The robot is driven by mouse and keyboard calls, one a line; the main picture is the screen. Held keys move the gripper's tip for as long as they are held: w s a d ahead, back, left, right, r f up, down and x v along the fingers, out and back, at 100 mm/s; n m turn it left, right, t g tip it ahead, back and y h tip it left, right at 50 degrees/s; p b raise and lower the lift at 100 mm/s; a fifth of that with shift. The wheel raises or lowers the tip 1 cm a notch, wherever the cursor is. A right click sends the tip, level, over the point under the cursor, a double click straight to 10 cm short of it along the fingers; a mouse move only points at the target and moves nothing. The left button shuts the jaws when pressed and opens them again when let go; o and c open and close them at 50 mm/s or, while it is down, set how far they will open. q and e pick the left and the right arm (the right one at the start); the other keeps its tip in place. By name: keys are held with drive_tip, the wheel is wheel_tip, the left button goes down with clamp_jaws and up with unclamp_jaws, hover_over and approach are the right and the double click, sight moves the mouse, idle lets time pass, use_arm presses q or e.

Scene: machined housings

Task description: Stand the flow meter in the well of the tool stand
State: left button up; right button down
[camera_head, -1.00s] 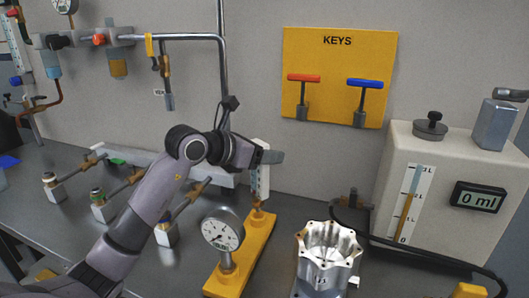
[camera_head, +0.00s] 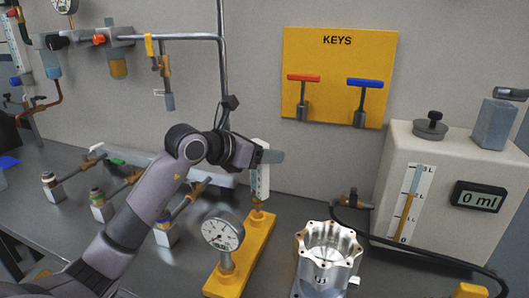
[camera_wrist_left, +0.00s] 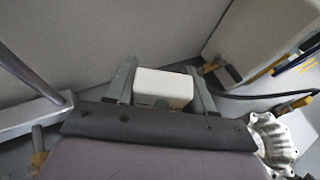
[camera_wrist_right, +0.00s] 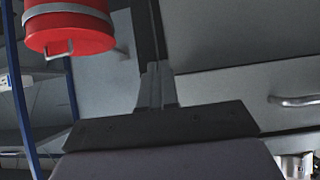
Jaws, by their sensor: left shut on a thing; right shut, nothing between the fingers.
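The flow meter (camera_head: 262,182) is a white upright block with a scale and a brass fitting at its lower end. My left gripper (camera_head: 270,156) is shut on its upper part; the white top (camera_wrist_left: 162,87) shows between the two fingers in the left wrist view. The tool stand (camera_head: 248,252) is a yellow bar on the bench. The meter is upright over the far end of the stand, its brass end at or just above the bar. The well is hidden, so I cannot tell whether the end is inside it. My right gripper (camera_wrist_right: 156,85) is shut and empty, away from the bench objects.
A round pressure gauge (camera_head: 222,232) stands on the near part of the yellow stand. A machined metal housing (camera_head: 327,265) is to its right. A beige tank (camera_head: 440,200) with a black hose stands at the right. In the right wrist view a red canister (camera_wrist_right: 68,25) hangs upper left.

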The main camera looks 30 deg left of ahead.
use_arm(q)
drive_tip(key=shift+f, duration=0.15)
drive_tip(key=shift+f+b, duration=0.3)
drive_tip(key=shift+b, duration=0.1)
drive_tip(key=shift+f+b, duration=1.1)
drive_tip(key=shift+f, duration=0.2)
drive_tip(key=o, duration=1.2)
drive_tip(key=shift+o, duration=0.2)
drive_tip(key=b+v, duration=0.1)
drive_tip(key=v, duration=0.6)
